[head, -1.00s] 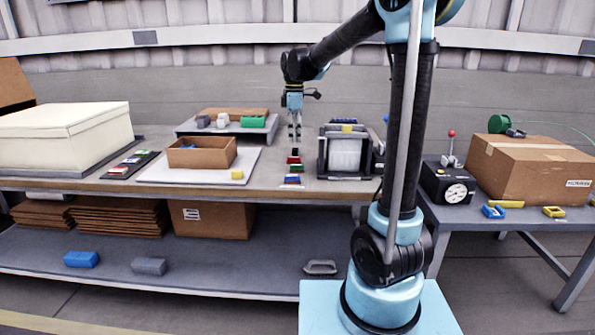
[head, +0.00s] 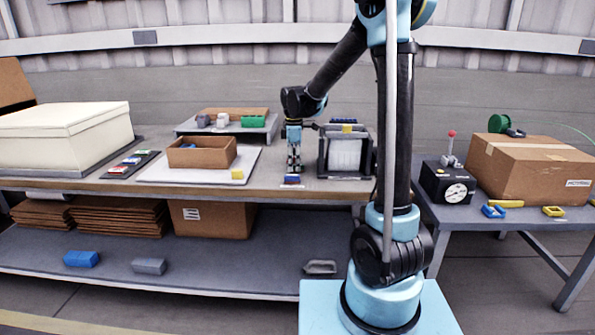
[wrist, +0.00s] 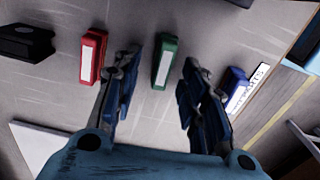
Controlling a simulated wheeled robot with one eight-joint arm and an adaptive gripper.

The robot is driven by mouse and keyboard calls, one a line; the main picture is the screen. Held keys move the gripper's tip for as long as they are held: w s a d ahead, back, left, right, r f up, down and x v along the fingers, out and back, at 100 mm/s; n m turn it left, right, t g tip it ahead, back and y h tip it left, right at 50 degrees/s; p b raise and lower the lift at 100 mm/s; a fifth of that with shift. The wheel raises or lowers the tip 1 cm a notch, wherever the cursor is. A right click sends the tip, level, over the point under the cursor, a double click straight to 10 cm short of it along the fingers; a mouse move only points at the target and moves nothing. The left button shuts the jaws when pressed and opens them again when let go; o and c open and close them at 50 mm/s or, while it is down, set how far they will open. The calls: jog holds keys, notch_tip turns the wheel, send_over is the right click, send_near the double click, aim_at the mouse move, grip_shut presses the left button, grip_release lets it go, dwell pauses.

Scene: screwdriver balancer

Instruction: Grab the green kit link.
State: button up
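The green kit link (wrist: 167,62) is a small green block with a pale top, lying on the bench in the wrist view. It sits between the fingertips of my gripper (wrist: 162,66), with gaps on both sides. The fingers are open and hold nothing. In the head view my gripper (head: 293,170) points down over the row of links and hides the green one. A red link (wrist: 92,56) lies left of the fingers in the wrist view. A blue link (wrist: 233,88) lies just right of them, near a white label (wrist: 262,78).
A black block (wrist: 26,43) lies beyond the red link. A dark-framed box (head: 345,150) stands close right of my gripper. A brown open tray (head: 203,163) on a white board and a yellow block (head: 238,174) are to the left. The bench's front edge is near.

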jog(key=shift+f, duration=0.25)
jog(key=shift+c, duration=0.5)
jog(key=c, duration=0.8)
